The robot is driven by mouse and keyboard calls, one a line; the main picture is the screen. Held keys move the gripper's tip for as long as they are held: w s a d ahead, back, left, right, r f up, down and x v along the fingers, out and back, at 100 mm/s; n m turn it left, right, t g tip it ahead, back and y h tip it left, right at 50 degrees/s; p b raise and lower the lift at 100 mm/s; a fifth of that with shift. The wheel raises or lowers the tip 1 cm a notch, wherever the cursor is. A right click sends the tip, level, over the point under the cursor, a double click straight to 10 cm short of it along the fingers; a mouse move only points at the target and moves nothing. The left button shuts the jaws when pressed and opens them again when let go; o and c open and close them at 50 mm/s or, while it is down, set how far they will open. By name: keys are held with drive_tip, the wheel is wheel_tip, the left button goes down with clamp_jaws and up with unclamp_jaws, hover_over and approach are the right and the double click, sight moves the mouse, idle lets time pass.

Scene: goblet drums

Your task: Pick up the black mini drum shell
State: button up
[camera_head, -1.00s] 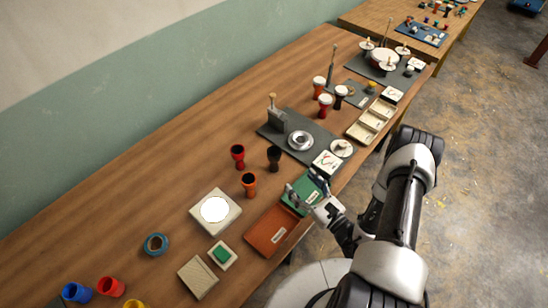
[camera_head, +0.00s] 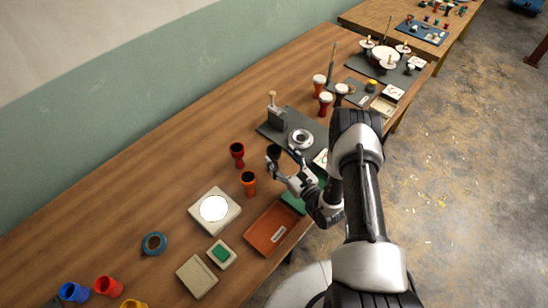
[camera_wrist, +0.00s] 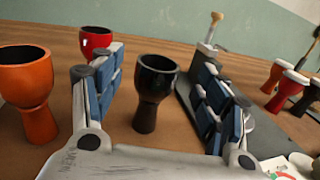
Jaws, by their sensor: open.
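The black mini drum shell (camera_wrist: 155,88) stands upright on the wooden table, goblet shaped with its open bowl up. In the wrist view it shows between the two fingers of my open gripper (camera_wrist: 158,105), beyond the palm, with table visible on both sides of it. In the head view its dark rim (camera_head: 273,150) shows just above my gripper (camera_head: 278,166), which hides its lower part. I cannot tell whether a finger touches it.
An orange shell (camera_head: 249,182) and a red shell (camera_head: 237,153) stand close by on the left. A dark board with a metal ring (camera_head: 301,139) lies to the right. A white-topped box (camera_head: 229,217) and an orange-brown tray (camera_head: 270,236) are nearer.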

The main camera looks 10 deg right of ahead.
sight(274, 151)
drive_tip(key=x, duration=0.4)
drive_tip(key=shift+w+a+f+b, duration=0.15)
drive_tip(key=shift+f+b, duration=0.05)
drive_tip(key=shift+b, duration=0.1)
drive_tip(key=shift+c, duration=0.3)
drive_tip(key=c, duration=1.1)
drive_tip(key=shift+r, duration=0.1)
